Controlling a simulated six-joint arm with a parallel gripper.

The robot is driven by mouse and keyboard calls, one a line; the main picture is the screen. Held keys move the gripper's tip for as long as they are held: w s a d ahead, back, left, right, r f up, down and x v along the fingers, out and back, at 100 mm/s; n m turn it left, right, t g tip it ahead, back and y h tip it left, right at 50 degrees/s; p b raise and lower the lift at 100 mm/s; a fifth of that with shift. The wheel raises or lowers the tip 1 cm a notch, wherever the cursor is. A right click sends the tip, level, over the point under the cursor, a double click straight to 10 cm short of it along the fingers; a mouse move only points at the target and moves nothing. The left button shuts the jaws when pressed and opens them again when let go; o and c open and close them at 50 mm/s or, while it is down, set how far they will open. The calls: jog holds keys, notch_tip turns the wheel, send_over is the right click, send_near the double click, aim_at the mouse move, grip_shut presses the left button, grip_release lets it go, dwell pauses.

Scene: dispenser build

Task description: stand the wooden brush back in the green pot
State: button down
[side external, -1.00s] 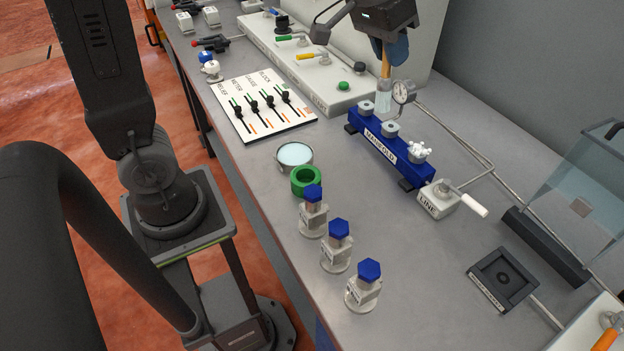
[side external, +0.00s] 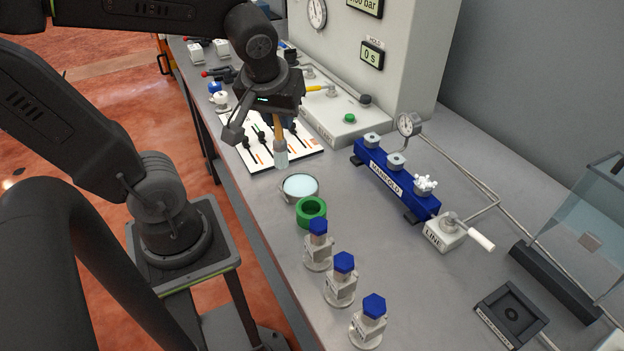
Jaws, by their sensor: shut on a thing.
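The wooden brush (side external: 279,130) hangs upright, its pale bristle end (side external: 281,155) pointing down. My gripper (side external: 277,116) is shut on the upper part of its handle; the fingers are partly hidden under the wrist. The brush is in the air, in front of the slider panel in the picture and up and left of the round dish of pale liquid. The green pot (side external: 311,211) stands on the bench just below that dish in the picture, its opening facing up and empty. The brush is apart from the pot.
The dish of pale liquid (side external: 300,187) touches or nearly touches the pot. Several blue-capped valves (side external: 341,281) stand below the pot. The blue manifold (side external: 393,178) is to the right. The slider panel (side external: 258,152) lies behind the brush. Bench between pot and manifold is clear.

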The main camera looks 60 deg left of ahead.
jog(key=w+d+f, duration=0.2)
jog(key=d+f, duration=0.5)
jog(key=f, duration=0.1)
jog(key=shift+w+d+f, duration=0.25)
jog(key=shift+f, duration=0.1)
jog(key=shift+f, duration=0.15)
jog(key=c, duration=1.1)
grip_release()
jog(key=shift+o, duration=0.2)
